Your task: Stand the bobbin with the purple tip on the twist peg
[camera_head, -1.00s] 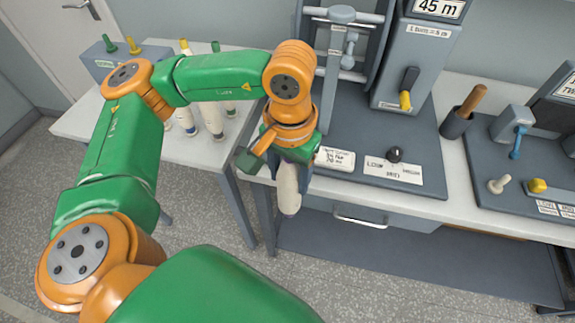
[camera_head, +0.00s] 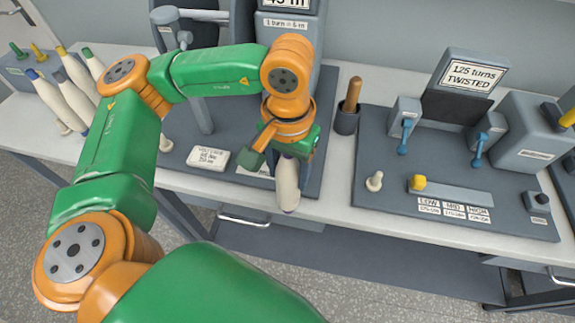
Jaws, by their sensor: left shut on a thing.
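My left gripper (camera_head: 287,150) is shut on a white bobbin (camera_head: 288,187), which hangs upright below it. The bobbin is in front of the bench's front edge in the picture. The twist tester (camera_head: 455,165) stands to its right, with a sign reading "125 turns TWISTED". A short pale peg (camera_head: 374,181) stands at the left front of its base, bare, to the right of the held bobbin. My right gripper is not in view.
A winding machine (camera_head: 285,20) is behind my arm. A dark cup (camera_head: 346,120) with a wooden handle stands between the machines. A yellow knob (camera_head: 417,183) is right of the peg.

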